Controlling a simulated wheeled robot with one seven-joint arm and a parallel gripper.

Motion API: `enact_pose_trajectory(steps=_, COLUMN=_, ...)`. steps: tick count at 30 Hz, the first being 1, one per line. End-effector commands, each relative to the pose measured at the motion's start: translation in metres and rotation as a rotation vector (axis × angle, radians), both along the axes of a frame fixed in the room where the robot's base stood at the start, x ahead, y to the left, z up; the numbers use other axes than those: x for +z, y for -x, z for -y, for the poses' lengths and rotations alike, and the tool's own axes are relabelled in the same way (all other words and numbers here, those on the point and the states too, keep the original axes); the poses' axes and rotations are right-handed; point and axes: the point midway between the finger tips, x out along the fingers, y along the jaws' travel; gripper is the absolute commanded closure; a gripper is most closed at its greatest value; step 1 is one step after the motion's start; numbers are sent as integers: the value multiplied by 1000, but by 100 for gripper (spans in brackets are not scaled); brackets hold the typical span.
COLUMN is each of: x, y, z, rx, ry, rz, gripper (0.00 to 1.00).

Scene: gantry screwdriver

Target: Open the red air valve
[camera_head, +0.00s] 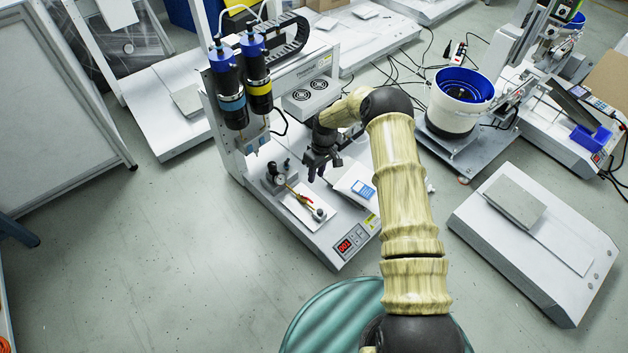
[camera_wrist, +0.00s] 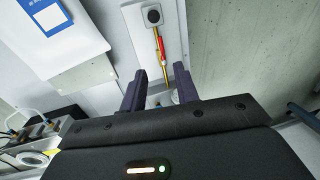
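The red air valve (camera_head: 304,198) is a small red lever on a thin brass pipe, on the white plate at the front of the gantry screwdriver machine. In the wrist view the red lever (camera_wrist: 161,47) lies roughly along the brass pipe, below a dark round knob on a grey block (camera_wrist: 153,15). My gripper (camera_head: 318,172) hangs above the machine base, behind and to the right of the valve. Its two dark fingers (camera_wrist: 160,72) are apart with nothing held between them. The lever shows just beyond the fingertips, and the gripper does not appear to touch it.
A pressure gauge (camera_head: 279,179) stands left of the valve. Two blue-topped screwdriver cylinders (camera_head: 240,80) hang from the gantry at left. A red display (camera_head: 345,246) is on the front edge. The floor at left is clear.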

Motion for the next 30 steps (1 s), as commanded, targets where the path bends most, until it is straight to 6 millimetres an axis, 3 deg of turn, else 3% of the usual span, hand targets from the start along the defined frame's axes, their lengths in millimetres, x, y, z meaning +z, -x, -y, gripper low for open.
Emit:
enact_pose_trajectory(steps=3, x=29, y=-4, z=4, rx=-1, ry=1, rz=1, gripper=69)
enact_pose_trajectory(steps=9, x=54, y=-7, z=8, rx=0, ry=1, rz=0, gripper=69)
enact_pose_trajectory(steps=30, x=63, y=-7, z=9, rx=-2, ry=3, rz=1, gripper=69)
